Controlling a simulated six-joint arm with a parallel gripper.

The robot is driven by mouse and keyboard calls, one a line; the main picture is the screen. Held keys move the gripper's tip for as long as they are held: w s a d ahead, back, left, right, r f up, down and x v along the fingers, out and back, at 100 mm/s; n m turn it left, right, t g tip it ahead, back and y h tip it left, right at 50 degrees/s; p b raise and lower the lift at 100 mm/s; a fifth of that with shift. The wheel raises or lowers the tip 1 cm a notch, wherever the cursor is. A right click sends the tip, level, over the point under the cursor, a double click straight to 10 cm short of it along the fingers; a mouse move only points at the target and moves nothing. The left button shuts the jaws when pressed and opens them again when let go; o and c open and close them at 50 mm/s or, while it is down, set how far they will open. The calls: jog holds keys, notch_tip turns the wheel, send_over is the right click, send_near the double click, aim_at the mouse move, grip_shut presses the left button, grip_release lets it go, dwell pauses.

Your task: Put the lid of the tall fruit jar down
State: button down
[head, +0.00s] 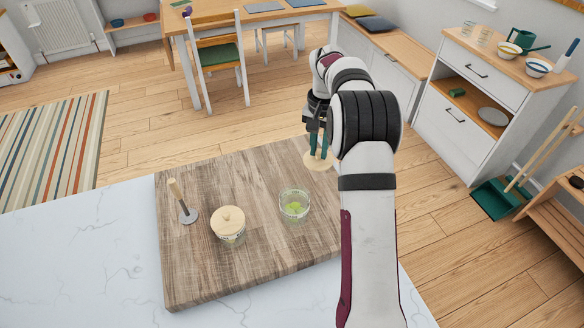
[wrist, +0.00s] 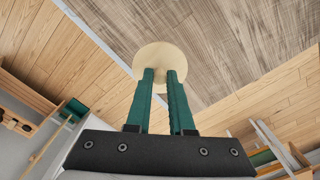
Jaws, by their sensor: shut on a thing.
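My gripper (head: 319,152) is shut on a round pale wooden lid (head: 316,164). In the wrist view, the lid (wrist: 160,57) shows beyond my green fingertips (wrist: 161,74), which close around its knob. The lid is held off the board, near its far right edge as seen in the head view. An open glass jar (head: 294,206) with green pieces inside stands on the wooden board (head: 190,268), nearer the camera than the lid. The knob is mostly hidden by the fingers.
A second jar with its wooden lid on (head: 229,223) stands left of the open jar. The board lies on a white marbled counter (head: 80,255). Bare board shows behind the jars.

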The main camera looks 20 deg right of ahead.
jog(key=w+a+f, duration=0.4)
jog(key=w+a, duration=0.1)
jog(key=shift+a+f, duration=0.2)
jog(key=shift+f, duration=2)
jog(key=c, duration=0.8)
grip_release()
jog(key=shift+f, duration=0.15)
